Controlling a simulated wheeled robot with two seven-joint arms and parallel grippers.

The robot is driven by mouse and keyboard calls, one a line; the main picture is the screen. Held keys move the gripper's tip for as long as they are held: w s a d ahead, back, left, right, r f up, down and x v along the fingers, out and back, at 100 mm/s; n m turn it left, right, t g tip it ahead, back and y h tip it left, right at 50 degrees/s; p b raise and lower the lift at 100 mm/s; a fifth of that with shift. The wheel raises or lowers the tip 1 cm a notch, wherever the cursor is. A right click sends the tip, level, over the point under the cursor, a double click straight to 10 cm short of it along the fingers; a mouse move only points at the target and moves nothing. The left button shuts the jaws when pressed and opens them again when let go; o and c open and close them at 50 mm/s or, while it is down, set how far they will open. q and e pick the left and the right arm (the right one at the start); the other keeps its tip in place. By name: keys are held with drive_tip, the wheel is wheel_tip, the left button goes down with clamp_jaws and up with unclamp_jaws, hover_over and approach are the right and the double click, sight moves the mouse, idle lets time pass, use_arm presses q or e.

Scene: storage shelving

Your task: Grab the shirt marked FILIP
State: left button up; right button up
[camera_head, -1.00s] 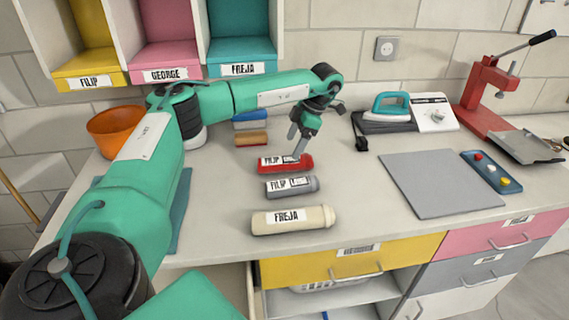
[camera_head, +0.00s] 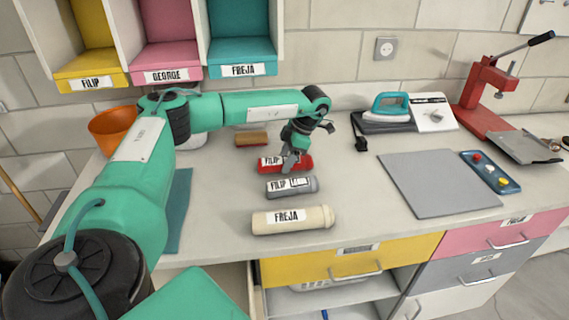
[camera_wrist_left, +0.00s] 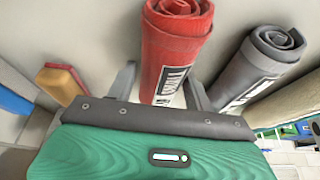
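A red rolled shirt (camera_head: 302,162) lies on the worktop, its white label seeming to read FILIP. It also shows in the left wrist view (camera_wrist_left: 172,50). A grey rolled shirt (camera_head: 307,185), also labelled FILIP, lies just in front of it; it shows at the right of the wrist view (camera_wrist_left: 255,62). A cream roll labelled FREJA (camera_head: 318,218) is nearest the front. My left gripper (camera_head: 289,166) is down at the red roll, hiding part of its label. In the wrist view its fingers (camera_wrist_left: 160,88) are apart, one on each side of the red roll. My right gripper is out of view.
A brown-and-red block (camera_head: 251,139) lies behind the rolls. An orange pot (camera_head: 111,124) stands at the left. A grey mat (camera_head: 435,186), a teal iron (camera_head: 391,106) and a red press (camera_head: 485,95) are to the right. Labelled cubbies (camera_head: 165,60) hang above.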

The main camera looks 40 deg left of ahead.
use_arm(q)
drive_tip(key=shift+c, duration=1.4)
drive_tip(key=shift+r, duration=0.1)
